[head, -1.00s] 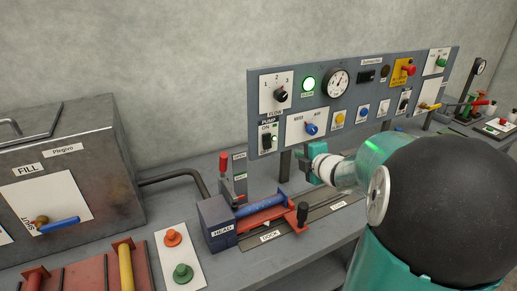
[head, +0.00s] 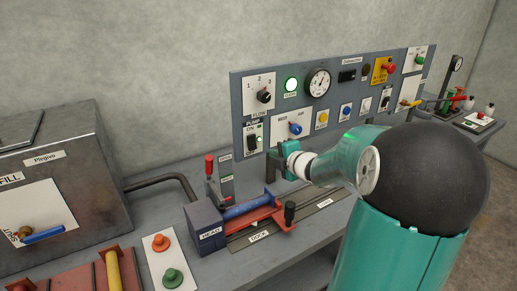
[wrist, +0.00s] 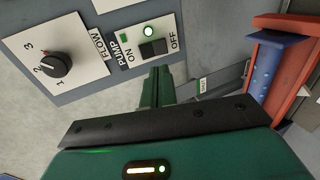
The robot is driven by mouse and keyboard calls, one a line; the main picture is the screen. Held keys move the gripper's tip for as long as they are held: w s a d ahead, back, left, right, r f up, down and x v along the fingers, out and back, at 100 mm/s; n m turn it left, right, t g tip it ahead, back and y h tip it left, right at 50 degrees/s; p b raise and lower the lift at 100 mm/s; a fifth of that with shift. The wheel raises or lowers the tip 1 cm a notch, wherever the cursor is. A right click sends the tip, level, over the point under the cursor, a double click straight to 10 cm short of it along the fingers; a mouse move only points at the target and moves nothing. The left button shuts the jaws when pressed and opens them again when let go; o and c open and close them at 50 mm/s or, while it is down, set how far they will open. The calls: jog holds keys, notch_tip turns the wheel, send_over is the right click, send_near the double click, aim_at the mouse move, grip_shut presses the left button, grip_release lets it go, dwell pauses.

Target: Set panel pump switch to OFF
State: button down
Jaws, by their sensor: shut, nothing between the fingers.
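The pump switch is a black rocker on a white plate, low at the left end of the panel (head: 252,143). In the wrist view the black rocker (wrist: 152,48) has ON printed to its left and OFF to its right, with a lit green lamp (wrist: 149,31) beside it. I cannot tell for sure which side is pressed. My gripper (head: 274,158) is shut and empty, just right of and below the switch plate. In the wrist view its fingertips (wrist: 160,72) point at the switch, just below it. Contact is not clear.
The flow knob (wrist: 55,65) is left of the switch in the wrist view. A blue knob (head: 295,129) sits right of it on the panel. Below are a red-handled lever (head: 210,166) and a blue-and-red clamp device (head: 245,210) on the bench.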

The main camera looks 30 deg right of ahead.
aim_at(254, 147)
jog(key=x, duration=1)
jog(key=shift+w+f, duration=0.1)
jog(key=shift+w, duration=0.15)
jog(key=shift+w+a+f+t, duration=0.1)
jog(key=shift+w+t, duration=0.1)
jog(key=shift+t, duration=0.1)
jog(key=shift+s, duration=0.1)
